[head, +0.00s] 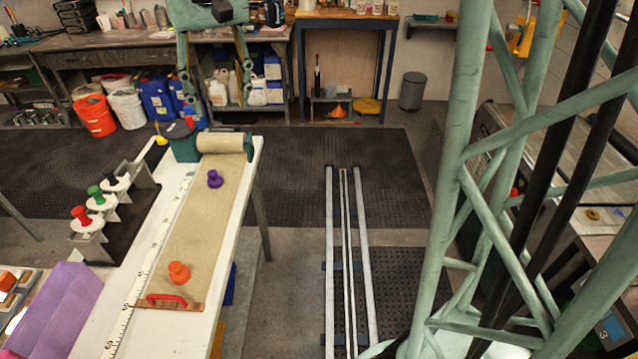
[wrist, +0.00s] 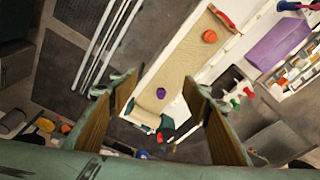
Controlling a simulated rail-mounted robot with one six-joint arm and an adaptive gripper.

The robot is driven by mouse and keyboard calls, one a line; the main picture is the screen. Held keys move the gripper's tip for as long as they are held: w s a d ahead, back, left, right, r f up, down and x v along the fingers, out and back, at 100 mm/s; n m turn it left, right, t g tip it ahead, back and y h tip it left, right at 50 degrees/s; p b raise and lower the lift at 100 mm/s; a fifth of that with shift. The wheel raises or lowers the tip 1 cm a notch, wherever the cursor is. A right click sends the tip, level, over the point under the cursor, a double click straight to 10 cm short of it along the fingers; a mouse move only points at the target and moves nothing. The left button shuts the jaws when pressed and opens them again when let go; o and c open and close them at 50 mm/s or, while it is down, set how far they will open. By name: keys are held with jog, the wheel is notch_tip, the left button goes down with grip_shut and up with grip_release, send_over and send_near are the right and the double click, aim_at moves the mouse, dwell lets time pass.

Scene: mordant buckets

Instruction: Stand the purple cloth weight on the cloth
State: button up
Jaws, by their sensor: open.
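The purple cloth weight (head: 215,179) stands on the beige cloth (head: 190,225), towards its rolled far end. In the wrist view the purple weight (wrist: 161,93) shows between my fingers but well beyond them, on the cloth (wrist: 187,62). An orange weight (head: 179,272) is on the near part of the cloth. My gripper (head: 217,92) is open and empty, above and apart from the table. Its two fingers (wrist: 158,88) are spread wide in the wrist view.
A cloth roll (head: 220,142) lies at the table's far end, beside a dark green holder. A red-handled wooden bar (head: 168,303) crosses the cloth's near end. A rack (head: 115,215) with red, green and black knobs stands left. A purple block (head: 62,310) is at lower left.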

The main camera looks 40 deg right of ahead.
jog(key=s+n+t, duration=0.1)
jog(key=s, duration=3.3)
jog(key=shift+r+n+t, duration=0.4)
notch_tip(320, 180, down, 10)
jog(key=b, duration=0.9)
jog(key=shift+w+r+b, duration=0.15)
jog(key=shift+r+b, duration=0.1)
jog(key=shift+b, duration=0.15)
